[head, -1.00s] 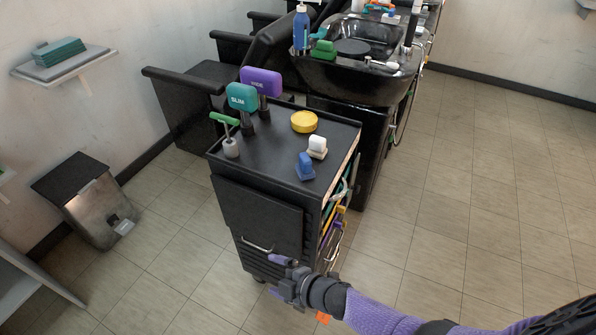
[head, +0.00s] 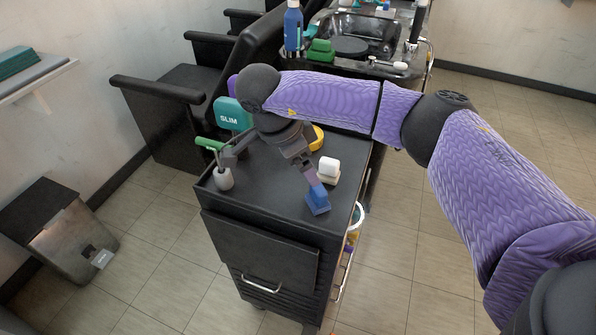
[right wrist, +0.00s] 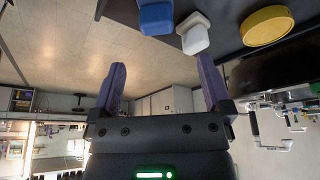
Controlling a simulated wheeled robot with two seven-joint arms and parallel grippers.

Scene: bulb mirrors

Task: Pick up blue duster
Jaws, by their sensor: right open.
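The blue duster (head: 318,201) stands on the black trolley top near its front right corner. In the right wrist view it shows at the top edge (right wrist: 157,17), partly cut off, beyond the fingertips. My right gripper (right wrist: 161,78) is open and empty, its two purple fingers spread wide. In the head view my right arm reaches over the trolley, and one purple finger overlaps the duster's top in the picture; whether it touches cannot be told. My left gripper is not in view.
A white duster (head: 328,169) stands close behind the blue one. A yellow round tin (head: 317,138) is partly behind my arm. A grey holder with a green-handled tool (head: 223,178) and a teal SLIM brush (head: 232,114) stand at the left.

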